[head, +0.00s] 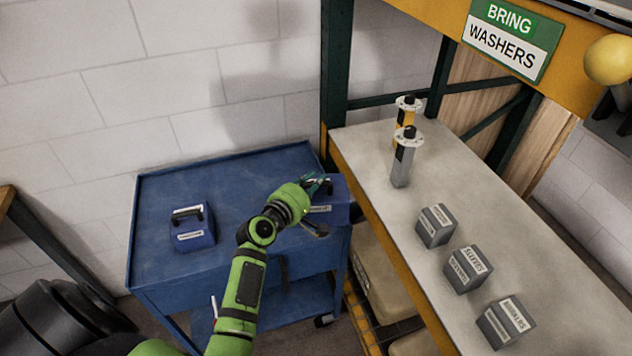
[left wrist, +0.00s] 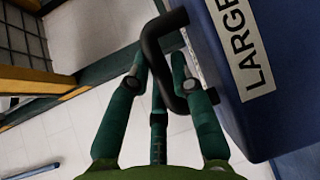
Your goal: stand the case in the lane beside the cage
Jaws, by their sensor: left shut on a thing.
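A blue case (head: 333,209) with a white label is at the right end of the blue cart, partly hidden by my left gripper (head: 318,184). In the left wrist view the case (left wrist: 215,75) fills the right side, its label starting "LARGE", and its black handle (left wrist: 160,50) passes between the fingers. My left gripper (left wrist: 158,88) is shut on that handle. I cannot tell whether the case touches the cart top. A dark mesh panel (left wrist: 20,38), possibly the cage, shows at the upper left of the left wrist view. I cannot make out the lane. My right gripper is not in view.
A second blue case (head: 192,232) stands on the blue cart (head: 160,185). The grey bench (head: 450,185) to the right holds several labelled grey boxes (head: 466,268) and two upright cylinders (head: 402,165). A "BRING WASHERS" sign (head: 512,38) hangs above it.

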